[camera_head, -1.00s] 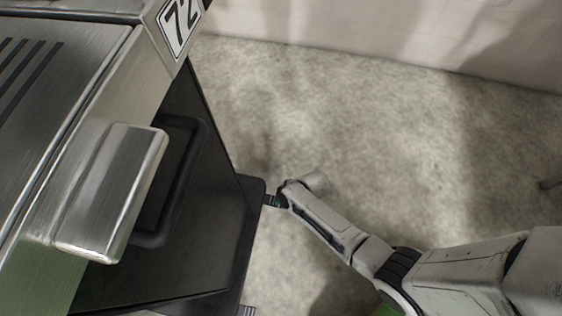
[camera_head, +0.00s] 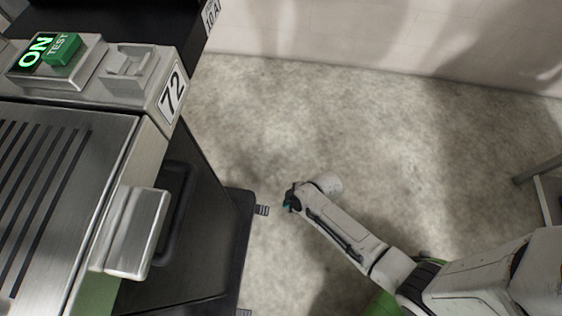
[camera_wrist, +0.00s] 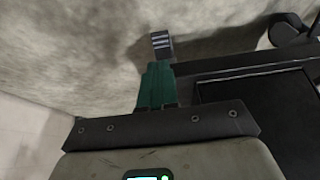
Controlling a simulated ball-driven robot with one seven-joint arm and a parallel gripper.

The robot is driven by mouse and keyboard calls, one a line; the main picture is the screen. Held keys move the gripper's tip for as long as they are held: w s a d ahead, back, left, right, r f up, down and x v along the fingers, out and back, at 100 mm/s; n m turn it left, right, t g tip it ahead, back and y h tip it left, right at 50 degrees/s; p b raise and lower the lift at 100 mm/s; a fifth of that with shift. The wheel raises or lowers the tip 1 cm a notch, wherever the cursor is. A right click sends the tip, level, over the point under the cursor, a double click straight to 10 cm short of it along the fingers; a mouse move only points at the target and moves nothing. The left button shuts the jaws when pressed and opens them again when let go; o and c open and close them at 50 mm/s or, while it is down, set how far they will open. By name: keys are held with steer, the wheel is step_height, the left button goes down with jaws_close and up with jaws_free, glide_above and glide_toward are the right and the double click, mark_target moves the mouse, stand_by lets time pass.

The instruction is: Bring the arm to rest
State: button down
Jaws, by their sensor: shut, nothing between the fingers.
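My white arm reaches in from the lower right of the head view. My gripper (camera_head: 287,200) is at its end, over bare floor just right of the machine's dark base. In the wrist view, my gripper's green fingers (camera_wrist: 157,70) are together and hold nothing. The small striped foot (camera_wrist: 162,44) of the machine shows just beyond the fingertips there. The same foot (camera_head: 262,210) is left of my gripper in the head view, with a gap between them.
A metal-legged stand (camera_head: 545,190) is at the right edge. The floor (camera_head: 400,150) between is clear, with a wall behind.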

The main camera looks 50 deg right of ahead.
steer(key=shift+s+d+r, duration=0.2)
steer(key=shift+r, duration=0.15)
stand_by(0.5)
steer(key=s+d+r+m+g+h, duration=0.2)
steer(key=s+r+m, duration=0.25)
steer(key=r, duration=0.75)
steer(key=s+d+r+m+g+h, duration=0.1)
steer(key=s+d+r+m, duration=0.3)
steer(key=r, duration=0.8)
step_height(320, 180, up, 23)
steer(key=s+a+p, duration=0.1)
steer(key=a+p, duration=0.1)
steer(key=p, duration=2.1)
steer(key=shift+a+n+p, duration=0.15)
steer(key=shift+n+p, duration=0.2)
steer(key=shift+n, duration=0.1)
steer(key=shift+a+f, duration=0.1)
steer(key=shift+f, duration=0.05)
